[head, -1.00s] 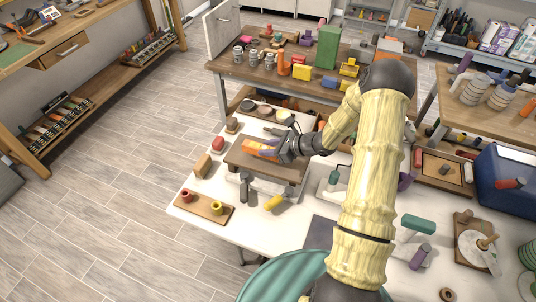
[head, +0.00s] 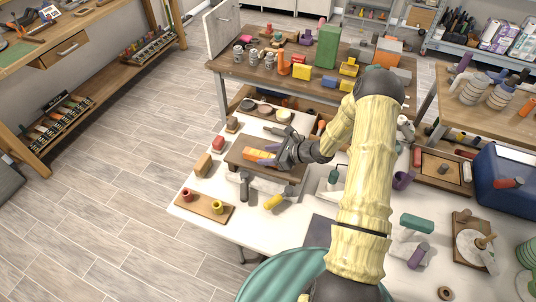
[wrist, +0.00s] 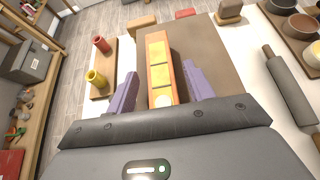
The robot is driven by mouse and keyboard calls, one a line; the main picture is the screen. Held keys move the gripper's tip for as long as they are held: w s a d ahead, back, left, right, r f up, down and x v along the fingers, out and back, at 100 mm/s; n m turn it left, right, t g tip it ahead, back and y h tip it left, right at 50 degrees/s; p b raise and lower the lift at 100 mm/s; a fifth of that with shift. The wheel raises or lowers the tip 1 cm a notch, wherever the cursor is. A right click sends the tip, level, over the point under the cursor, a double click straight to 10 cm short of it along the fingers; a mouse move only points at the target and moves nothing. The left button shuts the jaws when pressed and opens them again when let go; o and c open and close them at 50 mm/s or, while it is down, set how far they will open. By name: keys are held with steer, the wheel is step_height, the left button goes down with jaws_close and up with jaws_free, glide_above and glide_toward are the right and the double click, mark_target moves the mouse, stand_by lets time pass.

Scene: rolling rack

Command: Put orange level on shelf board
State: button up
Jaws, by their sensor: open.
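The orange level (wrist: 161,72) lies flat on the brown shelf board (wrist: 205,60), with its length pointing away from my gripper in the wrist view. In the head view the level (head: 256,154) shows as an orange bar on the board (head: 240,164). My gripper (wrist: 158,95) is open. Its two purple fingers stand on either side of the level's near end, with a gap showing beside each finger. In the head view my gripper (head: 272,158) is over the board, and it hides the near end of the level.
A small wooden tray with red and yellow cups (head: 207,206) sits to the left on the white table. A grey hammer-like tool (head: 244,185) and a yellow-ended tool (head: 274,202) lie in front of the board. A wooden block (head: 203,166) stands left of it.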

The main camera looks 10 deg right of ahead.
steer(key=b+v, duration=0.2)
steer(key=v, duration=1)
steer(key=shift+b, duration=0.3)
steer(key=shift+a, duration=0.1)
steer(key=s+a+r+n+g+h, duration=0.2)
steer(key=s+r+n+h, duration=0.3)
steer(key=s+n, duration=0.4)
steer(key=s+a+r+n+g+h, duration=0.2)
steer(key=s+a+r+n+h, duration=0.3)
steer(key=n, duration=1)
steer(key=s+r, duration=0.2)
steer(key=s, duration=0.2)
steer(key=shift+n, duration=0.4)
